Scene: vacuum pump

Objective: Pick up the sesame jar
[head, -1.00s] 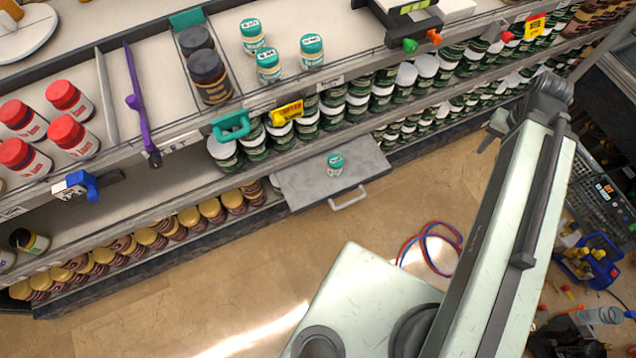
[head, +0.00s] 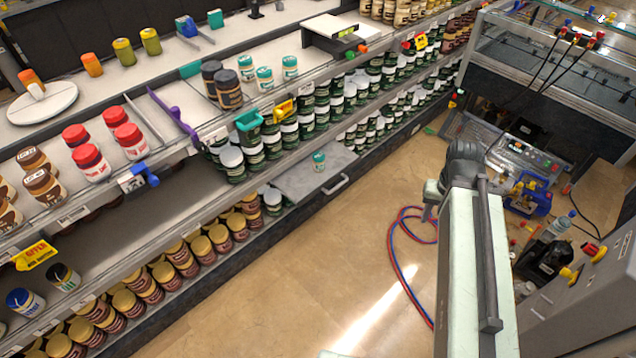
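I cannot read any label well enough to tell which jar is the sesame jar. Similar teal-lidded jars (head: 265,78) stand on the upper shelf, beside dark-lidded brown jars (head: 228,90). My arm rises at the right of the head view, well right of the tray and apart from every jar.
Red-lidded jars (head: 90,162) and a purple divider (head: 183,122) are on the upper shelf. Green jars fill the shelf below. Red and blue hoses (head: 394,245) lie on the floor. Clutter and a blue crate (head: 530,197) are at right. The middle floor is clear.

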